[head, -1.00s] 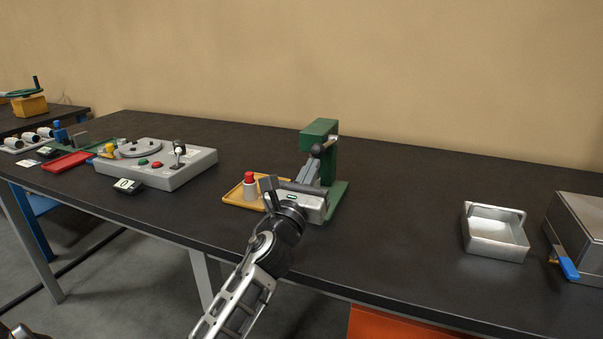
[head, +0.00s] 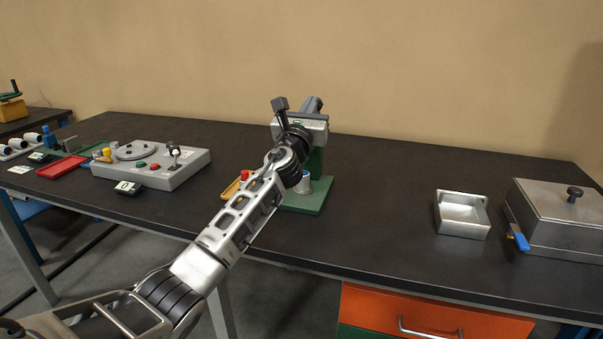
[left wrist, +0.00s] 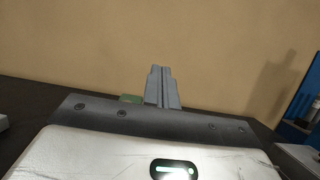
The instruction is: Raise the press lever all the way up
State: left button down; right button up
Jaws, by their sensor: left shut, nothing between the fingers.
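The green press (head: 316,162) stands on the dark bench, its green base (head: 303,203) showing under my left arm. My left gripper (head: 316,102) is at the height of the press's top and covers most of its upper part. The press lever and its dark knob cannot be made out behind the gripper. In the left wrist view the fingers (left wrist: 163,87) are shut together and empty, with a bit of green press (left wrist: 131,98) just left of and beyond them. A small silver and blue cylinder (head: 322,189) stands at the press base. My right gripper is not in view.
Left of the press, a yellow tray (head: 229,190) with a red-topped piece (head: 245,176) is partly behind my arm. A grey control box (head: 180,173) stands farther left. A metal tray (head: 463,215) and a lidded metal box (head: 560,220) stand right. Bench between is clear.

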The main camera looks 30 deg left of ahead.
pick_arm(q)
jog(key=shift+r+x, duration=0.15)
jog(key=shift+x, duration=0.7)
jog(key=shift+r+x, duration=0.2)
jog(key=shift+x, duration=0.6)
jog(key=shift+s+d, duration=0.1)
